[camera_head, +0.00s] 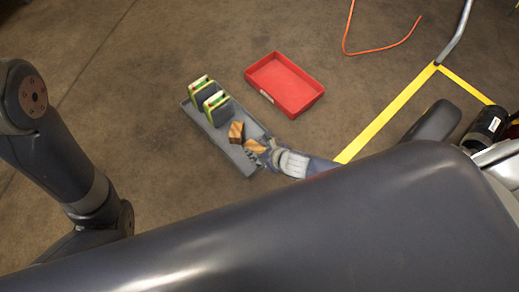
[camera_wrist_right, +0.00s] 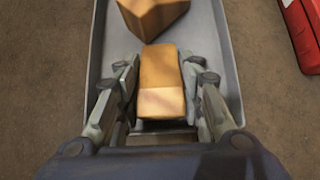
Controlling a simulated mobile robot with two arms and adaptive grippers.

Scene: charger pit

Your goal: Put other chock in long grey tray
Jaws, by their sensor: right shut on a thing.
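The long grey tray (camera_head: 236,152) lies on the floor in the head view; its rim also shows in the right wrist view (camera_wrist_right: 231,62). One wooden chock (camera_head: 236,132) sits in the tray, and it shows at the top of the wrist view (camera_wrist_right: 152,15). My right gripper (camera_head: 258,152) is at the tray's near end, shut on the other wooden chock (camera_head: 255,146). In the wrist view this chock (camera_wrist_right: 161,80) is between the fingers, over the tray; whether it touches the tray floor I cannot tell. My left arm shows at the left, but its gripper is not visible.
Two green-and-grey boxes (camera_head: 209,100) stand in the tray's far end. An empty-looking red tray (camera_head: 285,84) lies to its right. An orange cable (camera_head: 380,48) and yellow floor lines (camera_head: 390,112) are farther right. Open floor lies left of the grey tray.

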